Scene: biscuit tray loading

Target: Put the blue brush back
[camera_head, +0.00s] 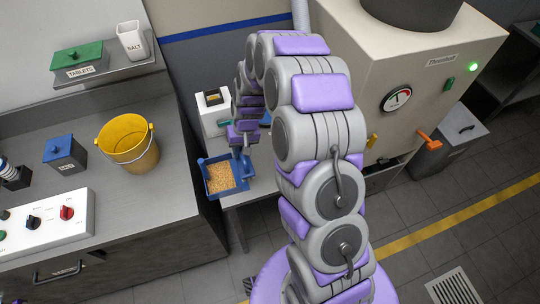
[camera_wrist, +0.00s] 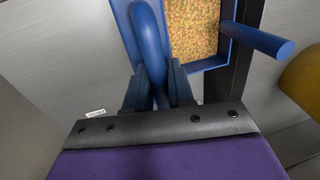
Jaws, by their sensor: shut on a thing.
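No blue brush can be made out for certain. A blue tray (camera_head: 206,187) of yellow-brown granules sits on a small table beside the counter; it also shows in the wrist view (camera_wrist: 212,63). My gripper (camera_wrist: 156,88) is shut on a curved blue handle (camera_wrist: 148,25) at the tray's side. In the head view my gripper (camera_head: 238,152) is at the tray's far right corner, partly hidden by my arm. A straight blue bar (camera_wrist: 258,40) sticks out from the tray's other side in the wrist view. The fingers hide the handle's lower part.
A white box (camera_head: 211,120) stands behind the tray. A yellow bucket (camera_head: 128,150) and a blue lidded box (camera_head: 65,155) stand on the left counter. A control panel (camera_head: 45,222) is at its front. A large beige machine (camera_head: 440,60) stands right of my arm, with an orange handle (camera_head: 429,140).

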